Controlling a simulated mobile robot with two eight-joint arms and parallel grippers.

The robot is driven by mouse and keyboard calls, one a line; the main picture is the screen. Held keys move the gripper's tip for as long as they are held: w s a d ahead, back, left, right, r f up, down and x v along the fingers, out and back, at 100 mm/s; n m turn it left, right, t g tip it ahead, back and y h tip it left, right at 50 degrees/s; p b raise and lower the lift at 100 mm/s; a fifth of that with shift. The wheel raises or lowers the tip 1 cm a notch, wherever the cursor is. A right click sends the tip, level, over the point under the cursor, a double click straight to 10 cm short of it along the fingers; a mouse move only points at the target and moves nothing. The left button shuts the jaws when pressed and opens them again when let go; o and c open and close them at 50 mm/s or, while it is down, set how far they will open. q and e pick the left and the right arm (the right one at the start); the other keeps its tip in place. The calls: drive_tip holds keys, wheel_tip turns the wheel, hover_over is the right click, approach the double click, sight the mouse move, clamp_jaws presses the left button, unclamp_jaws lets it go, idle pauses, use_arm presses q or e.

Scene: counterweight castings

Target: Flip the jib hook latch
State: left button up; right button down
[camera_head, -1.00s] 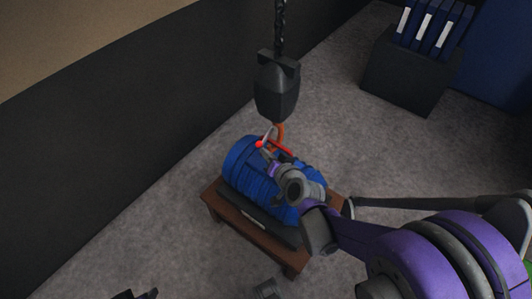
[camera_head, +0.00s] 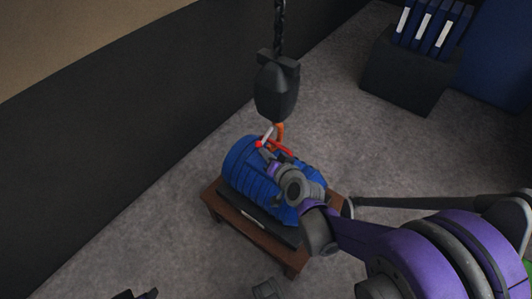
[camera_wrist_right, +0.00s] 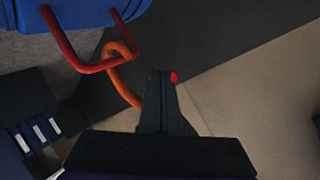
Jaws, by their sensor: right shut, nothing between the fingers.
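The orange hook (camera_head: 279,131) hangs under a dark block (camera_head: 276,90) on a chain, and it also shows in the right wrist view (camera_wrist_right: 118,72). A pale latch lever (camera_head: 267,134) with a red tip (camera_head: 259,144) is beside the hook. My right gripper (camera_head: 264,153) is shut and empty, close to the red tip. In the right wrist view its closed fingers (camera_wrist_right: 158,78) have the red tip (camera_wrist_right: 173,77) right beside them; contact is unclear, and the fingers hide most of the latch. A dark part of my left gripper (camera_head: 135,294) shows at the bottom edge.
A blue ribbed load (camera_head: 240,160) with a red handle (camera_head: 280,147) lies on a low brown wooden stand (camera_head: 215,203) below the hook. A dark box (camera_head: 405,82) with blue binders stands at the back right. A dark wall (camera_head: 90,130) runs along the left.

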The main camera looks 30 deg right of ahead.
idle(0.3)
use_arm(q)
drive_tip(key=shift+r+p, duration=0.7)
drive_tip(key=shift+r, duration=0.05)
use_arm(e)
drive_tip(key=shift+r, duration=0.8)
